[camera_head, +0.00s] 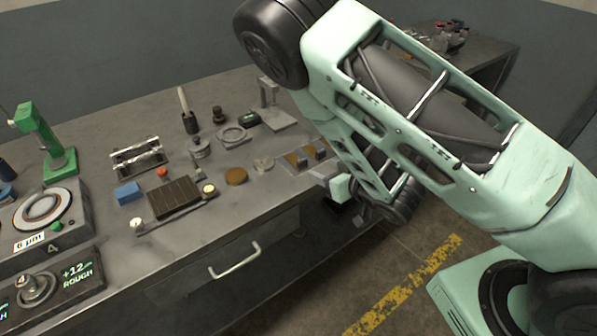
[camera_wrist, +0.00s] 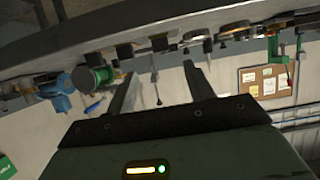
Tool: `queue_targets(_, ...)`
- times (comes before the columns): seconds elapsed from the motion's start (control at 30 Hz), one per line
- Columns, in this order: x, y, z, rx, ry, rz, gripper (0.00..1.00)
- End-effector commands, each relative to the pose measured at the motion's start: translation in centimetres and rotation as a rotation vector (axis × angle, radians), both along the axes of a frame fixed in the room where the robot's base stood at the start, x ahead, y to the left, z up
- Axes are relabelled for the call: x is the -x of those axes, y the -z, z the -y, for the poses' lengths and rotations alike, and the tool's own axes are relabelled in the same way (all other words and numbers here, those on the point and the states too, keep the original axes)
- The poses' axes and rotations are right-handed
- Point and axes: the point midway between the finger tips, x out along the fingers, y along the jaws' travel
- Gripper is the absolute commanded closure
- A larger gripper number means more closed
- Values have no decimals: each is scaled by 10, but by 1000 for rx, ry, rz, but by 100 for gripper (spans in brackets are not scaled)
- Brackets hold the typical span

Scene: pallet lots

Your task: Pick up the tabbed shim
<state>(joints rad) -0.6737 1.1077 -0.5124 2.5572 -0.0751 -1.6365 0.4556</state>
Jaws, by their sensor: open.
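A small pale, flat, roughly round piece (camera_head: 263,163) lies on the grey workbench, right of a brown disc (camera_head: 236,176); it may be the tabbed shim, but it is too small to be certain. My gripper shows in the wrist view (camera_wrist: 163,84) with its two dark fingers apart and nothing between them. In the head view my arm largely hides it, near the bench's right front edge. I cannot pick out the shim there.
A green-armed gauge (camera_head: 48,145) stands left. A drawer handle (camera_head: 235,262) projects from the front.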

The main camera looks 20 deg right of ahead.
Motion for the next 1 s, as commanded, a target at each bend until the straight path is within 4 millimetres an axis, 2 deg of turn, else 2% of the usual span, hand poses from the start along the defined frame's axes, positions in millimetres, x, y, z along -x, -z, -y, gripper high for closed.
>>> queue_targets(0.03, -4, 7, -1, -1, 0, 3, 47)
queue_targets(0.3, -22, 15, -8, -2, -1, 4, 47)
queue_targets(0.53, -43, 17, -14, 1, 0, -1, 47)
queue_targets(0.77, -55, 23, -19, 1, -1, -2, 47)
queue_targets(1.0, -85, 35, -30, 1, -2, 0, 47)
